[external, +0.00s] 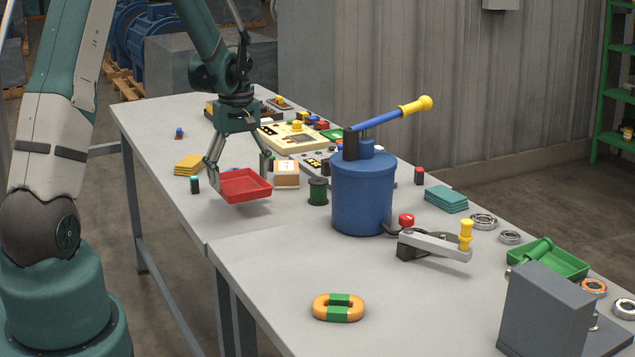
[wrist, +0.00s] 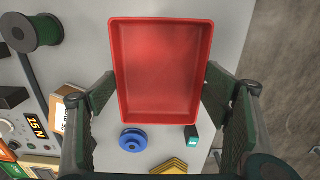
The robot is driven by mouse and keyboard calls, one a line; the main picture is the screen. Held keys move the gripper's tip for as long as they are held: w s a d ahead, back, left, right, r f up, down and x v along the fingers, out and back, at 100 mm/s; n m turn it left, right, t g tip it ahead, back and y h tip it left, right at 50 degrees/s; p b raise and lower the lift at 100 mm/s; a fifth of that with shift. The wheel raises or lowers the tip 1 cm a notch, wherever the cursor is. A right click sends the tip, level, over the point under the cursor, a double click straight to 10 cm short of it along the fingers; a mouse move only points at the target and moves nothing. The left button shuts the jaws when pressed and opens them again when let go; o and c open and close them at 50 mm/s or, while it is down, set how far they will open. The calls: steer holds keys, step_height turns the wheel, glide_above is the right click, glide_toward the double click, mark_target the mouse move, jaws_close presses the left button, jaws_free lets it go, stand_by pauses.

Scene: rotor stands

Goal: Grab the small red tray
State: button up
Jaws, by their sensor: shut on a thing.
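The small red tray (external: 244,185) is shallow, rectangular and empty. My gripper (external: 238,172) is shut on it, with one finger at each side of the tray. In the external view the tray hangs slightly tilted above the grey table, with a shadow under it. In the wrist view the tray (wrist: 163,70) fills the upper middle, and the two dark green fingers of my gripper (wrist: 160,98) press on its left and right walls. The tray's underside is hidden.
A blue drum with a lever (external: 362,195) stands to the right. The table's left edge is close; its front middle is mostly clear.

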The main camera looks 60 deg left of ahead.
mark_target(240, 189)
steer(key=shift+r, duration=2.55)
